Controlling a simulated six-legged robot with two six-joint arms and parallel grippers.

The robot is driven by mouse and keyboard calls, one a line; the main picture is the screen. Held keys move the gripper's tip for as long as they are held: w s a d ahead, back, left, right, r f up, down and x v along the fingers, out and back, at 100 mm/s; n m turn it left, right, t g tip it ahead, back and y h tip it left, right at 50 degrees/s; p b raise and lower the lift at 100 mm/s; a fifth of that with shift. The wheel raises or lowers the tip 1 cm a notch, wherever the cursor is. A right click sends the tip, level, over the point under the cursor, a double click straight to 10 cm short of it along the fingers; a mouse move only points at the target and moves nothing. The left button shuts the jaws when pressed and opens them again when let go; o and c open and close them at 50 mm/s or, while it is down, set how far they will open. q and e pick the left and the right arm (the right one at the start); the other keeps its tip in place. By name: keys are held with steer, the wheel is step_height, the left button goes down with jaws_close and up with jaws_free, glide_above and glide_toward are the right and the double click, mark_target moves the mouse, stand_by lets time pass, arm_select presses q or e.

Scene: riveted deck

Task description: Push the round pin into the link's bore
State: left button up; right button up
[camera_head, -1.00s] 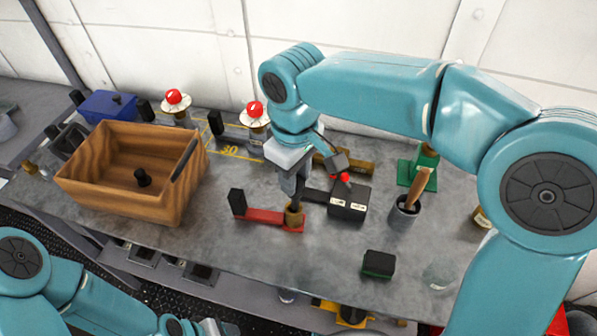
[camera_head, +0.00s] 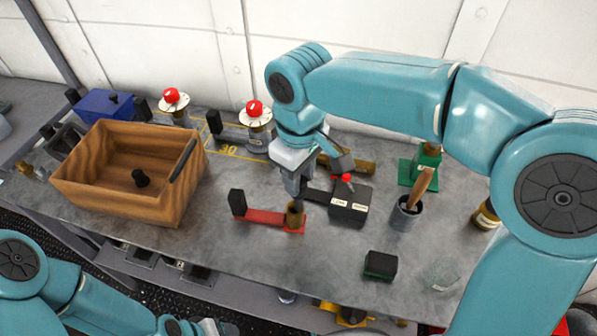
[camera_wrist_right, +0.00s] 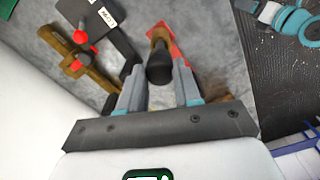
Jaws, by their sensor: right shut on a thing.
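The red link (camera_head: 262,217) lies flat on the grey bench, with a black block at its left end. A brass round piece (camera_head: 294,217) stands upright at its right end. My right gripper (camera_head: 298,196) is directly over this end, pointing down. In the right wrist view it is shut on a dark, round-ended handle (camera_wrist_right: 160,70), with brass showing just beyond it (camera_wrist_right: 159,36) over the red link (camera_wrist_right: 176,55). The bore is hidden, so I cannot tell how deep the pin sits. My left arm shows at lower left; its gripper is not in view.
A black box (camera_head: 348,208) with labels and a red-tipped lever stands close right of the gripper. A cup (camera_head: 405,215) with a wooden handle is farther right. A wooden crate (camera_head: 170,205) stands left. A small black-and-green block (camera_head: 380,264) lies near the front edge.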

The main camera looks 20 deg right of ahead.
steer(key=shift+w+a+f, duration=0.1)
steer(key=shift+w+f, duration=0.05)
steer(key=shift+w, duration=0.3)
steer(key=shift+s+r+p, duration=0.2)
steer(key=shift+p, duration=0.15)
steer(key=shift+w+a, duration=0.1)
steer(key=shift+w+a+f, duration=0.15)
steer(key=shift+w+f, duration=0.05)
steer(key=shift+w, duration=0.2)
steer(key=shift+s+r, duration=0.15)
steer(key=shift+s, duration=0.15)
steer(key=shift+w+p, duration=0.3)
steer(key=shift+s, duration=0.1)
steer(key=shift+s, duration=0.1)
steer(key=shift+f, duration=0.2)
